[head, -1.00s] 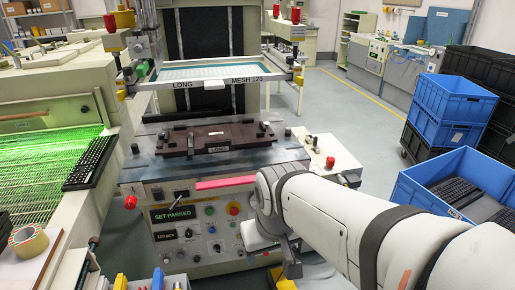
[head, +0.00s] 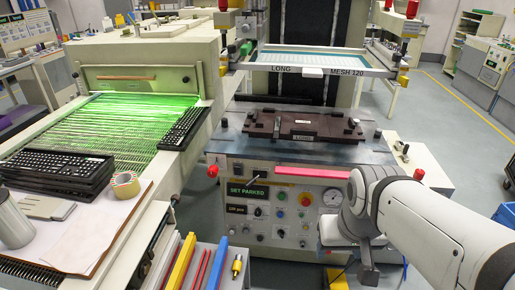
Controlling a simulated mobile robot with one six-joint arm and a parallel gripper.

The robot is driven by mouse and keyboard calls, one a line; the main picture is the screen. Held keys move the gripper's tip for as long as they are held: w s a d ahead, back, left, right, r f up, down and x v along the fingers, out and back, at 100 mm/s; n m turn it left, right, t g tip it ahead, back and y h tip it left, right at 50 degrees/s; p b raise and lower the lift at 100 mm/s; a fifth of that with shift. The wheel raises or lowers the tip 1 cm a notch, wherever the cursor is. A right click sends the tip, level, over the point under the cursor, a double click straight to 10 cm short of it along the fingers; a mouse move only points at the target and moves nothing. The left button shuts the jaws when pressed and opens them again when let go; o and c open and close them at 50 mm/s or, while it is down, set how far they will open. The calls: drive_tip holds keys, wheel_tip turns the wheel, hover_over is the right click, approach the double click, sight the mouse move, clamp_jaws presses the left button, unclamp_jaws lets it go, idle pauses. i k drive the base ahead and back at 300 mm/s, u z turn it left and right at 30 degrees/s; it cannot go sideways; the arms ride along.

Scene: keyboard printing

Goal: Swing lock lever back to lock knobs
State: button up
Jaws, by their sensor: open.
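The printing machine stands in the middle, with a screen frame (head: 318,62) marked "LONG" and "MESH 120" above a dark fixture plate (head: 305,127). Red-topped knobs stand at both sides of the frame, the right one (head: 413,9) on a bracket. A green handle (head: 245,49) and a yellow part sit at the frame's left end. I cannot tell for sure which part is the lock lever. My gripper (head: 367,266) hangs at the lower right, in front of the machine's control panel (head: 275,208), apart from the frame and knobs. Its fingers show small and dark, holding nothing visible.
A conveyor with green light (head: 130,125) runs at left, a black keyboard (head: 184,126) at its edge. Stacked keyboards (head: 55,172), a tape roll (head: 125,184) and paper lie at front left. A pink bar (head: 312,173) crosses the machine's front. Open floor lies at right.

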sight(250, 182)
drive_tip(key=k, duration=1.7)
drive_tip(key=z, duration=0.55)
drive_tip(key=i, duration=2.1)
drive_tip(key=u, duration=0.9)
drive_tip(key=i, duration=0.35)
drive_tip(key=k, duration=0.75)
drive_tip(key=u, duration=0.2)
drive_tip(key=i, duration=0.7)
